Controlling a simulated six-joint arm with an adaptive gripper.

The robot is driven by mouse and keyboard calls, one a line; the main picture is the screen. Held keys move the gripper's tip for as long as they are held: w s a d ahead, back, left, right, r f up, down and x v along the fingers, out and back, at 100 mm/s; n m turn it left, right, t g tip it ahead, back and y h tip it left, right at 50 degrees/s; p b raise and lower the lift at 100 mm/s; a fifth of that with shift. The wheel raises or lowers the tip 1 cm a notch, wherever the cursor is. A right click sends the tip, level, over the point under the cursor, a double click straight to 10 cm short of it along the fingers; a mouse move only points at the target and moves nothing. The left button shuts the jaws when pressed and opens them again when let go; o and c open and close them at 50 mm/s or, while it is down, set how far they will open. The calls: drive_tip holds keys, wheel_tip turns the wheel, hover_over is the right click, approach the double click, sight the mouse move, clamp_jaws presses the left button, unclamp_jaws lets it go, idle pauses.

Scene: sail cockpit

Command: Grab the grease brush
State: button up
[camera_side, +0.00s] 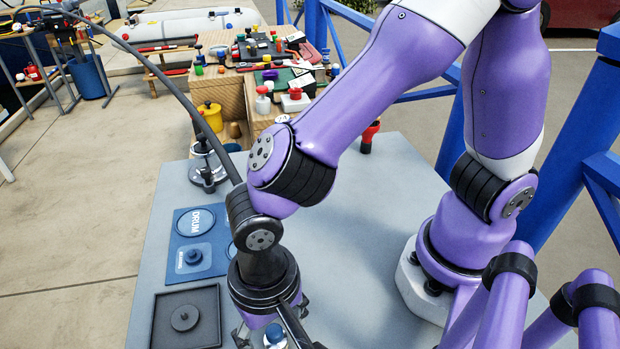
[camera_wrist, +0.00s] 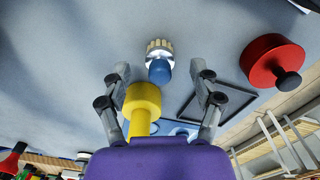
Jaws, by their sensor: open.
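The grease brush, as I take it, shows in the wrist view as a blue rounded end with a white collar and cream bristles (camera_wrist: 160,58). It lies between and just beyond the fingertips of my gripper (camera_wrist: 162,75). The gripper is open, and I see no finger touching the brush. In the side view my gripper (camera_side: 272,325) is low at the bottom edge, with a blue-topped piece (camera_side: 275,334) between its fingers, probably the same brush. The frame edge and the gripper hide most of it there.
A yellow cylinder (camera_wrist: 142,100) shows near the left finger. A red cylinder with a black knob (camera_wrist: 272,62) is at the right. A black square tray (camera_side: 170,338) and a blue drum tray (camera_side: 184,262) lie left of my gripper. A crowded wooden bench (camera_side: 240,90) stands behind.

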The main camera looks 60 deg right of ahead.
drive_tip(key=shift+f, duration=0.85)
drive_tip(key=c, duration=1.1)
drive_tip(key=shift+c, duration=0.2)
